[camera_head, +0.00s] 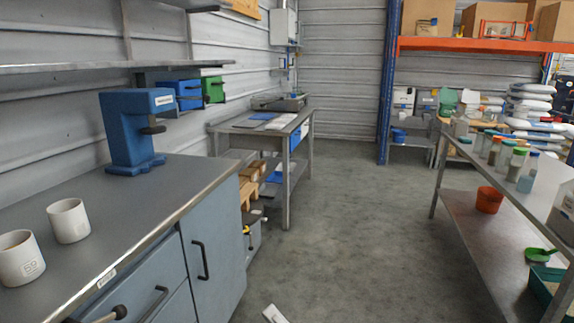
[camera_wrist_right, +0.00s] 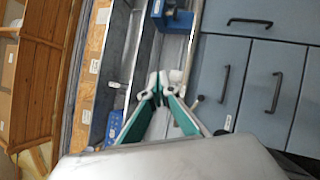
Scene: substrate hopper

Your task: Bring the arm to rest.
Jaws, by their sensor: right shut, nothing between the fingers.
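My right gripper (camera_wrist_right: 160,88) shows in the right wrist view, with green-padded fingers whose pale tips meet. It is shut and empty, out in the open in front of the blue-grey cabinet (camera_wrist_right: 262,62). In the head view only a small pale piece, probably part of my right arm or gripper, shows at the bottom edge. My left gripper is not in view.
The steel-topped bench (camera_head: 160,192) at left holds two white mugs (camera_head: 68,221) and a blue device (camera_head: 130,133). A shelf table (camera_head: 470,215) at right holds jars and an orange pot (camera_head: 489,199). The grey floor (camera_head: 345,215) between is clear.

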